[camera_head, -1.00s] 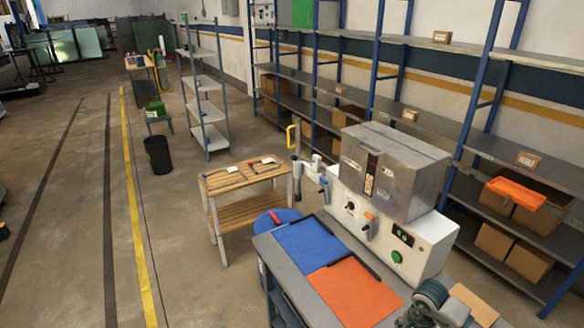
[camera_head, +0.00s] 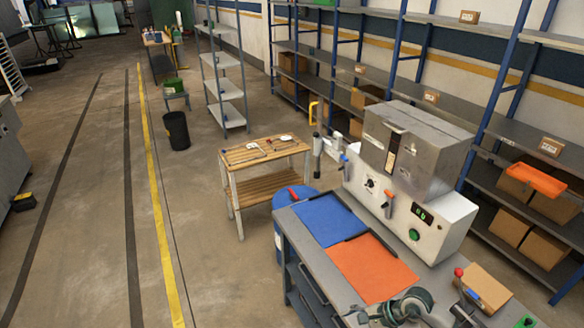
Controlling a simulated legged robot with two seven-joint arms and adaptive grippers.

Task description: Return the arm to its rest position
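A dark grey-green mechanical part (camera_head: 404,305), which looks like the end of my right arm, shows at the bottom edge, right of the middle. It is partly cut off by the frame, and its fingers cannot be made out clearly. It appears over the near part of the grey workbench (camera_head: 292,242), just below the orange mat (camera_head: 374,268). I see nothing held in it. My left gripper is not in view.
A white machine (camera_head: 438,222) with a grey metal box (camera_head: 420,150) stands behind the mats. A blue mat (camera_head: 330,220) lies left of the orange one. Clear floor (camera_head: 85,270) lies left.

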